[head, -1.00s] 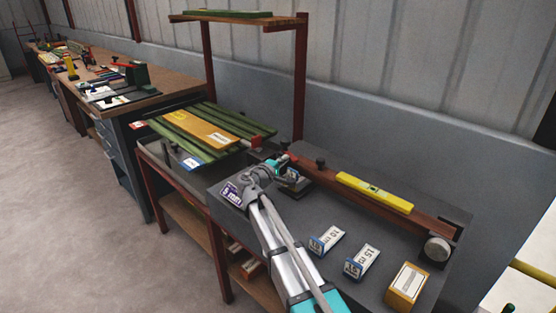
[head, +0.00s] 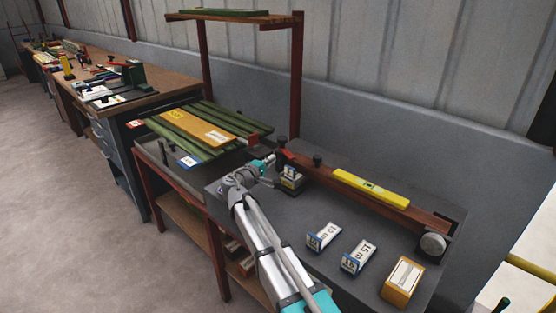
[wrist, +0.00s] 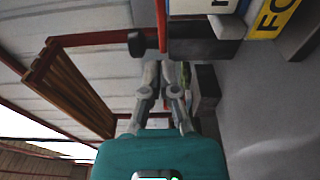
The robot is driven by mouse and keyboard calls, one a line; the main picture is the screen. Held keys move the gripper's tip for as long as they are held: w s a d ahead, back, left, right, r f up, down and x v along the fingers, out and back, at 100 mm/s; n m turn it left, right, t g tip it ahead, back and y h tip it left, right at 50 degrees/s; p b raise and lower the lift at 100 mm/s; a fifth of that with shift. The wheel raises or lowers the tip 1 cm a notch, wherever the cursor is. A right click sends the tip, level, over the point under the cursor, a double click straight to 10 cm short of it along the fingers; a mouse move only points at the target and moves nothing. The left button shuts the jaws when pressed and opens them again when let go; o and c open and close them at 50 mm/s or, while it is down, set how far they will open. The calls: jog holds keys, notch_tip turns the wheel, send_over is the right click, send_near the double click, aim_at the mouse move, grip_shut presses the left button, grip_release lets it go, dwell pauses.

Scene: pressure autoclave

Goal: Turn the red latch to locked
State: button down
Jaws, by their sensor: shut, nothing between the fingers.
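I cannot clearly pick out the red latch or any lock marking. In the wrist view a narrow red piece (wrist: 162,26) stands just beyond the fingertips, beside a black knob (wrist: 137,44); it may be the latch, but I cannot be sure. My gripper (wrist: 160,68) is shut and empty, with its fingers close together. In the head view my arm reaches over the left end of the grey bench, near a small labelled block (head: 291,176) and a dark knob (head: 281,143). The fingertips are too small there to show whether they touch anything.
A reddish-brown bar (head: 325,178) runs along the bench's back, carrying a yellow level (head: 371,188). Labelled blocks (head: 323,236) (head: 358,256) and an orange box (head: 403,282) stand at the front right. Green bars and an orange plank (head: 192,127) lie on the left rack.

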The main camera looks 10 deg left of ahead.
jog(key=s+a, duration=0.1)
jog(key=s, duration=0.9)
jog(key=shift+a, duration=0.3)
jog(key=c, duration=1.3)
grip_release()
jog(key=shift+c, duration=0.2)
jog(key=o, duration=0.6)
jog(key=shift+w+r+n, duration=0.1)
jog(key=shift+r+n, duration=0.05)
jog(key=shift+n, duration=0.25)
jog(key=o, duration=0.5)
jog(key=shift+w+d+r+n+y+p, duration=0.2)
jog(key=shift+w+n+y+p, duration=0.1)
jog(key=shift+n, duration=0.6)
jog(key=shift+o, duration=0.5)
jog(key=shift+w+r+n, duration=0.1)
jog(key=shift+w+n, duration=0.05)
jog(key=shift+n, duration=0.45)
jog(key=w+r+n+y+p, duration=0.1)
jog(key=n, duration=0.4)
jog(key=w+d+n+t+y+p, duration=0.1)
jog(key=n, duration=0.5)
jog(key=w+r+n+y+p, duration=0.1)
jog(key=w+n+y, duration=0.1)
jog(key=n, duration=0.4)
jog(key=shift+w+d+r, duration=0.1)
jog(key=shift+d+r, duration=0.2)
jog(key=shift+r, duration=0.05)
